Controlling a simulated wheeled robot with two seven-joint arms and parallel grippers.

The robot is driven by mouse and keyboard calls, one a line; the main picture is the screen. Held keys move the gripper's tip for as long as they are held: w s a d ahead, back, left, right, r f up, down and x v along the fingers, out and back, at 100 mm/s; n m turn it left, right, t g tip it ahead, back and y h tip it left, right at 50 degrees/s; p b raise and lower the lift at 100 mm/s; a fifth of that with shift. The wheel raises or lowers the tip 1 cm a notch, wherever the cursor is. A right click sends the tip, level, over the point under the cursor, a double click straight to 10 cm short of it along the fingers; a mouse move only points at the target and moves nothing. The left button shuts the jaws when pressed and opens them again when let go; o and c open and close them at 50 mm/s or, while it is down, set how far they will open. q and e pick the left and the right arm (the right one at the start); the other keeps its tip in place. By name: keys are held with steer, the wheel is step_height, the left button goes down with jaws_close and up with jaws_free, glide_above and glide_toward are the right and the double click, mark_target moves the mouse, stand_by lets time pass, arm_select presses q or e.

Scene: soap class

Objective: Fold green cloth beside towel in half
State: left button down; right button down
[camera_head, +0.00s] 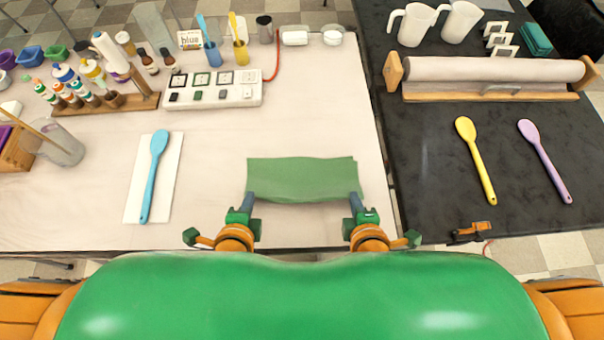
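The green cloth (303,177) lies near the front edge of the white-topped table, spread wide left to right. Its near edge bows down between my grippers, and it has a few soft creases. My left gripper (248,200) is at the cloth's near left corner, and its fingers look closed on it. My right gripper (356,200) is at the near right corner, and its fingers look closed on it too. A white folded towel or sheet (135,205) lies further left, with a blue spoon (153,175) on it.
A white power strip (214,88) with a red cord is behind the cloth. Bottles in a wooden rack (107,105) stand at the back left. The adjoining black table (430,190) holds a pale roll (490,69), a yellow spoon (476,160) and a purple spoon (545,160). White tabletop around the cloth is clear.

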arm_select(q)
steer(key=shift+s+f+t, duration=0.4)
steer(key=shift+s+f, duration=0.05)
steer(key=shift+s, duration=0.05)
arm_select(e)
steer(key=shift+s+f+t, duration=0.4)
steer(key=shift+s+f, duration=0.05)
steer(key=shift+s, duration=0.05)
arm_select(q)
steer(key=c, duration=0.7)
jaws_free()
arm_select(e)
steer(key=c, duration=0.7)
jaws_free()
